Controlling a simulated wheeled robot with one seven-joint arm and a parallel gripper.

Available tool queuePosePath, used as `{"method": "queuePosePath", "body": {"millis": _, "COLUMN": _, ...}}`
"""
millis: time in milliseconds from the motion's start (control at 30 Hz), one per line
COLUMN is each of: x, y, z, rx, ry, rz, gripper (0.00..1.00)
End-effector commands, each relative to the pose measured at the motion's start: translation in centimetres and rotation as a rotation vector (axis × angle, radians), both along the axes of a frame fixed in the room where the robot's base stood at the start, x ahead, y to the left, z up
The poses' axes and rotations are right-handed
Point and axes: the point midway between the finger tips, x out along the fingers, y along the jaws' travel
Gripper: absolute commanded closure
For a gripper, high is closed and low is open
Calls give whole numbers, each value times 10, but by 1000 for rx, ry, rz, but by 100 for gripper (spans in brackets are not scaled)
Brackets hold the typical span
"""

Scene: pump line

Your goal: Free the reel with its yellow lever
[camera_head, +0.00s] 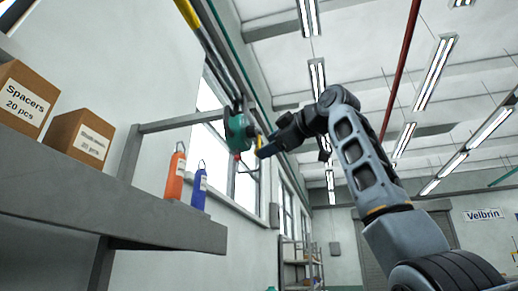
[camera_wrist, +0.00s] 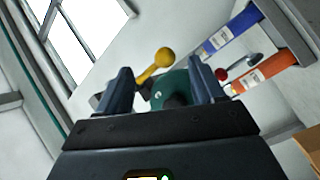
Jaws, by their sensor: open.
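The green reel (camera_head: 236,132) hangs from a grey bracket arm above the shelf; it also shows in the wrist view (camera_wrist: 176,89). Its yellow lever (camera_head: 259,138) is on the side facing my gripper. In the wrist view the lever (camera_wrist: 147,74) ends in a round yellow knob (camera_wrist: 164,57). My gripper (camera_head: 264,150) is close to the reel, to its right in the head view. In the wrist view its open jaws (camera_wrist: 160,90) stand either side of the lever and part of the reel. I cannot tell whether a jaw touches them. The reel's lower part is hidden by my gripper there.
A small red ball (camera_wrist: 221,74) shows beside the reel. An orange bottle (camera_head: 175,175) and a blue bottle (camera_head: 199,188) stand on the grey shelf (camera_head: 120,214). Two cardboard boxes (camera_head: 24,98) (camera_head: 79,138) are at the left.

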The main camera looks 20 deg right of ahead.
Motion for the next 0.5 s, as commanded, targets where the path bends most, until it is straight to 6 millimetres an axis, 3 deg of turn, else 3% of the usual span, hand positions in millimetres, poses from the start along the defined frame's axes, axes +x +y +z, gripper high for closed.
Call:
{"method": "queuePosePath", "body": {"millis": 233, "x": 36, "y": 13, "z": 2, "rx": 2, "ry": 3, "rz": 2, "gripper": 32}}
{"method": "queuePosePath", "body": {"millis": 500, "x": 50, "y": 19, "z": 0, "rx": 1, "ry": 0, "rz": 1, "gripper": 32}}
